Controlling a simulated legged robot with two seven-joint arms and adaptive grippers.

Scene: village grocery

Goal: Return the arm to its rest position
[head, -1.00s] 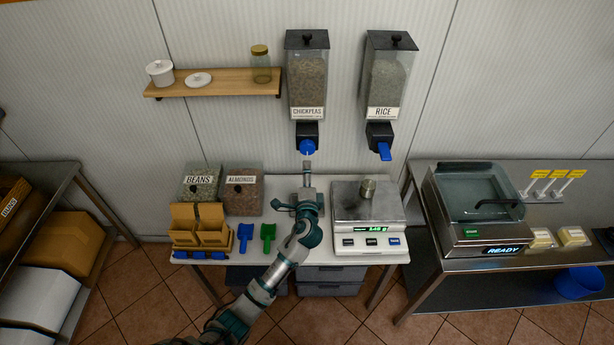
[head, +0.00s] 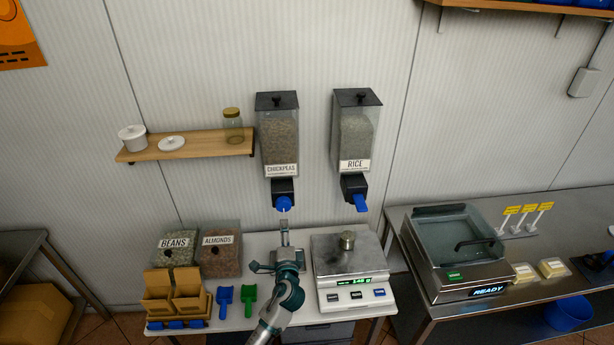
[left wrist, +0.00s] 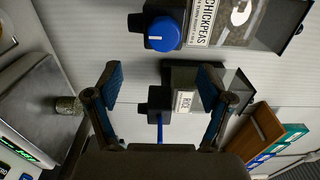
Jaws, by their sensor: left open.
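One arm of mine comes in from the bottom in the head view. Its left gripper (head: 284,226) is just below the blue knob (head: 284,203) of the chickpeas dispenser (head: 279,138), above the white table. In the left wrist view the jaws (left wrist: 162,85) are open, fingers spread wide with nothing between them. That view also shows the chickpeas dispenser's blue knob (left wrist: 163,34) beyond the fingers. I cannot tell the exact gap between gripper and knob. My right gripper is not in view.
The rice dispenser (head: 356,128) hangs to the right. Bean (head: 175,249) and almond (head: 220,256) bins, blue (head: 225,300) and green (head: 249,299) scoops stand left. A glass-lidded machine (head: 455,245) is right.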

